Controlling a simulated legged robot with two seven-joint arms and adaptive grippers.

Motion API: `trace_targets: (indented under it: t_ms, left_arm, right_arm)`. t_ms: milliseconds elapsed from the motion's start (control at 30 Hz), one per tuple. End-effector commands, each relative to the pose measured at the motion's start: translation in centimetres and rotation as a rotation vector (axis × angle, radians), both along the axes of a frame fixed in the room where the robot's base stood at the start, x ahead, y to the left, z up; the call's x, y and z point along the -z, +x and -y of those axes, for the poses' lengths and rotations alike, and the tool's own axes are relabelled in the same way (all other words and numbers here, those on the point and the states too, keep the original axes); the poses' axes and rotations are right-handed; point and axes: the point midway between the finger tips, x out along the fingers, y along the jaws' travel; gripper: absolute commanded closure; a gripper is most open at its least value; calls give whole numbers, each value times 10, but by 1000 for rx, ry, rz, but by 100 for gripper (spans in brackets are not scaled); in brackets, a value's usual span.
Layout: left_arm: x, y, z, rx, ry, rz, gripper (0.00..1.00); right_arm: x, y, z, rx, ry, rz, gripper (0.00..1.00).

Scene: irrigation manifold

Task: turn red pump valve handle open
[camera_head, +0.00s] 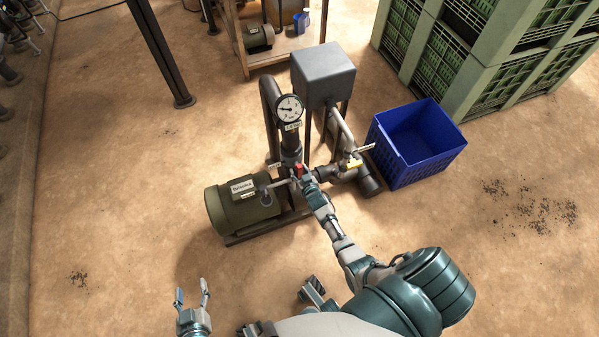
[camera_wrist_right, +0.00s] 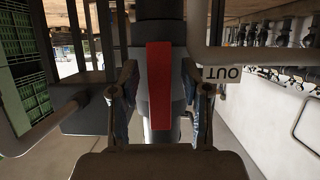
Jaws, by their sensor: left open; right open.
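The red valve handle (camera_head: 298,168) sits on the dark pipe below the round pressure gauge (camera_head: 289,108). In the right wrist view the red handle (camera_wrist_right: 159,85) stands upright in the middle, between the two fingers. My right gripper (camera_head: 301,179) reaches the handle from the front and partly hides it. Its fingers (camera_wrist_right: 162,95) are open on both sides of the handle, with gaps showing. My left gripper (camera_head: 192,294) is open and empty at the lower left, over bare floor, away from the pump.
A green motor (camera_head: 240,208) stands left of the pipes. A grey box (camera_head: 322,75) stands behind, with a yellow valve (camera_head: 354,163) to the right. A blue crate (camera_head: 420,175) and green crates (camera_head: 440,65) stand at right. The left floor is clear.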

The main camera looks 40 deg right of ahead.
Motion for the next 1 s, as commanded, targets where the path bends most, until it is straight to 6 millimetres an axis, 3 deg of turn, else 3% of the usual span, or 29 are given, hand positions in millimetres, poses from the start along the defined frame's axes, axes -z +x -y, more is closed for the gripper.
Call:
trace_targets:
  t_ms: [267,700,1000]
  left_arm:
    - [-1,-2,0,1,0,1,41]
    - [-1,-1,0,0,0,1,41]
    - [-1,-1,0,0,0,0,41]
  right_arm:
    - [-8,-17,-4,0,-2,3,53]
    - [-38,-94,-23,0,2,-3,53]
    - [-45,-107,-26,0,1,-2,53]
